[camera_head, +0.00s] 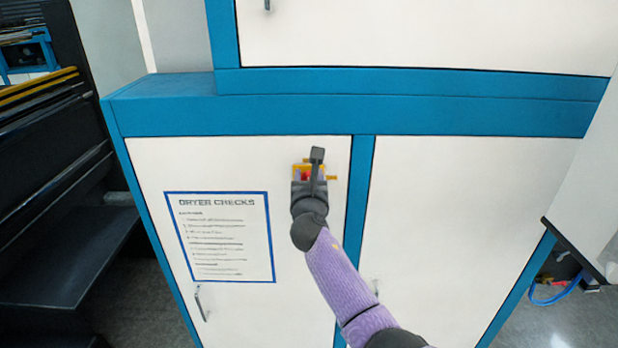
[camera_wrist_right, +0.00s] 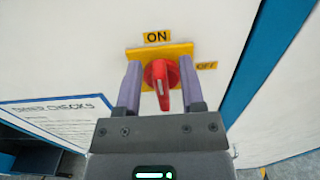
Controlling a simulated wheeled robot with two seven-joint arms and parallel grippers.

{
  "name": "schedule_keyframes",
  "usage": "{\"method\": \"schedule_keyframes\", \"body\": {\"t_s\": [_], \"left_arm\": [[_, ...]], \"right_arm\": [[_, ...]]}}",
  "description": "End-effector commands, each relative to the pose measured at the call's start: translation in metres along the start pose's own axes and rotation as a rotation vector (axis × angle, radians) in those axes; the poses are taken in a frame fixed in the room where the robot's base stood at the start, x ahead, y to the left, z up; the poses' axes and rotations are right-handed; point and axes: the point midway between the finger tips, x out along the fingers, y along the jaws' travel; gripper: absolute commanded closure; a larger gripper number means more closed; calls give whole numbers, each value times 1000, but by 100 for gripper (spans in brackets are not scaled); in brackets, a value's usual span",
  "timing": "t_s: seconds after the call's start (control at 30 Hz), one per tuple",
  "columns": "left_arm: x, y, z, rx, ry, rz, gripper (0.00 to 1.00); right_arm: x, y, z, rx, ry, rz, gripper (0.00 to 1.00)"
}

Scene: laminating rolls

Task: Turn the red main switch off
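The red main switch (camera_wrist_right: 162,82) sits on a yellow plate (camera_wrist_right: 178,51) on a white cabinet door. An ON label (camera_wrist_right: 157,36) is above it and an OFF label (camera_wrist_right: 207,65) to its right. Its handle stands about upright, in line with ON. My right gripper (camera_wrist_right: 160,80) is open, with one finger on each side of the handle; gaps show between the fingers and the handle. In the head view my right gripper (camera_head: 309,177) covers most of the yellow plate (camera_head: 298,169), with a little red showing. My left gripper is not in view.
A DRYER CHECKS sheet (camera_head: 222,237) is on the same door, left of the switch. A blue frame post (camera_head: 359,190) runs close to its right. A door handle (camera_head: 201,303) sticks out lower left. Dark machinery (camera_head: 60,220) stands at far left.

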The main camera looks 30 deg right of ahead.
Motion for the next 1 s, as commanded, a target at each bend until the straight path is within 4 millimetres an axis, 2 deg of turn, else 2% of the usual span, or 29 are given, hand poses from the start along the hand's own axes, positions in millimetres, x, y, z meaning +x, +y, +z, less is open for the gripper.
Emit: {"method": "schedule_keyframes", "body": {"t_s": [0.03, 0.2, 0.23, 0.67, 1.0], "left_arm": [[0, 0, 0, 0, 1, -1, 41], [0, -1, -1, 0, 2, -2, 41], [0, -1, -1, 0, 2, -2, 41], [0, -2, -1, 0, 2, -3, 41], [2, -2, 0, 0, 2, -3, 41]], "right_arm": [[0, 0, 0, 0, 0, 0, 63], [0, 0, 0, 0, 0, 0, 99], [0, 0, 0, 0, 0, 0, 100], [0, -1, 0, 32, 0, 0, 100], [0, -7, -2, 258, 1, 0, 100]]}}
